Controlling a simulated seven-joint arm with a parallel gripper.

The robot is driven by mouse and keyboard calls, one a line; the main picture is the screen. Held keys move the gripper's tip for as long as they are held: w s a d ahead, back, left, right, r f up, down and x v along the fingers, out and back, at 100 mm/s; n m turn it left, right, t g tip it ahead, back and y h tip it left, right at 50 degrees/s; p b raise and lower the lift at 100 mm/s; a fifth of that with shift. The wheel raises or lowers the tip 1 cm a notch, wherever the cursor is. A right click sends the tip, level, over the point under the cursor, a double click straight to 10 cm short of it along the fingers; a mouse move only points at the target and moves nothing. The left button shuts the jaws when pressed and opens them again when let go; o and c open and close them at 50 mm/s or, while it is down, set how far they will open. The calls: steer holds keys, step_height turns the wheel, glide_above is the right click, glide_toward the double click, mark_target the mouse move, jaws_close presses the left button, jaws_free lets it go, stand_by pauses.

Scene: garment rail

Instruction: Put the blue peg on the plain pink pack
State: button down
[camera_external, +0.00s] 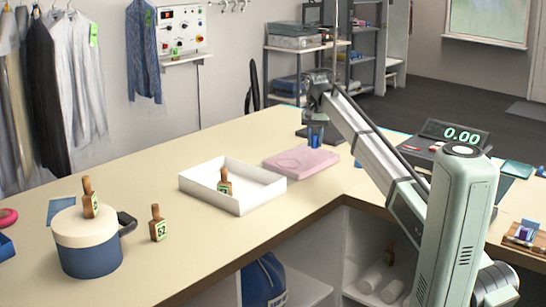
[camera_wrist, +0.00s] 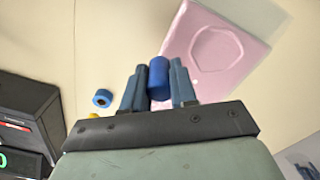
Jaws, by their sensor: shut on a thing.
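The blue peg (camera_wrist: 159,80) is a short blue cylinder. My gripper (camera_external: 316,132) is shut on it, with one finger on each side in the wrist view. The pink pack (camera_external: 300,160) lies flat on the counter, just in front of and left of my gripper in the external view. It also shows in the wrist view (camera_wrist: 190,45), beyond the fingertips and to the right, with a faint folded outline on it. The peg overlaps the pack's near edge in that view; I cannot tell the height between them.
A white open tray (camera_external: 240,207) holding a wooden numbered tag stands left of the pack. A blue-and-white lidded pot (camera_external: 88,255) and another tag (camera_external: 157,224) are farther left. A small blue ring (camera_wrist: 102,98) lies beside my fingers. A scale display (camera_external: 455,133) stands to the right.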

step_height(320, 180, up, 3)
steer(key=n, duration=0.1)
glide_above(302, 156)
steer(key=shift+n, duration=0.8)
steer(key=shift+s+f, duration=0.15)
steer(key=shift+f, duration=5)
steer(key=shift+f, duration=0.1)
steer(key=c, duration=0.9)
jaws_free()
steer(key=shift+a, duration=0.1)
step_height(302, 156, up, 12)
steer(key=shift+s, duration=0.1)
